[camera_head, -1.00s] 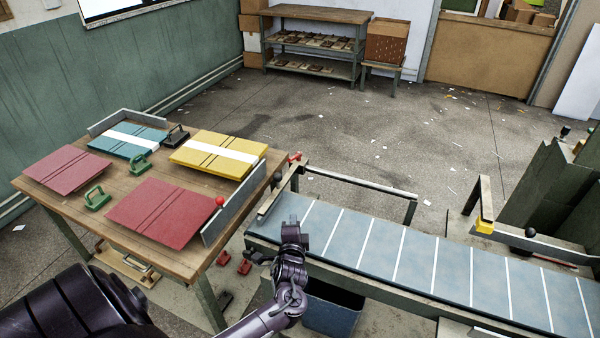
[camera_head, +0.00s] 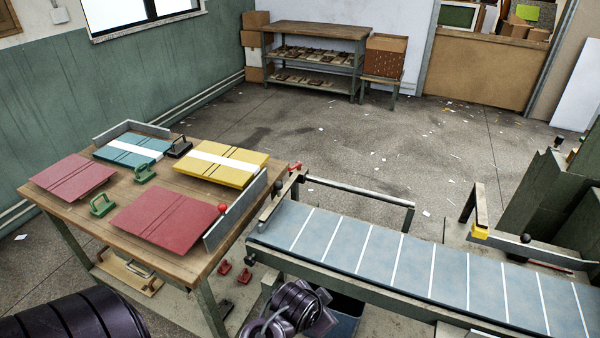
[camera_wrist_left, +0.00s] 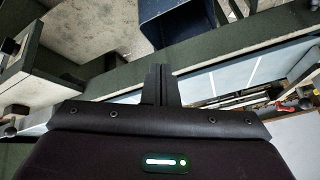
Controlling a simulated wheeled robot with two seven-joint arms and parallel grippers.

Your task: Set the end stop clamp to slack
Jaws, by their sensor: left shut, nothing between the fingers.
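The feeder belt (camera_head: 383,254) is blue-grey with white cross lines. A bar (camera_head: 275,203) stands across its left end, with a small red lever (camera_head: 295,166) at its far end and a dark round knob near it. A yellow block (camera_head: 479,231) sits on a bracket at the far side of the belt. I cannot tell which of these is the end stop clamp or how it is set. My left wrist shows low in the head view, below the belt's near edge. In the left wrist view my left gripper (camera_wrist_left: 159,84) is shut and empty. My right gripper is not seen.
A wooden table (camera_head: 190,263) on the left carries coloured boards, green handles and a metal fence (camera_head: 235,215) with a red knob (camera_head: 222,208). A blue bin (camera_wrist_left: 185,22) stands beneath the feeder. The floor behind is open, with scraps.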

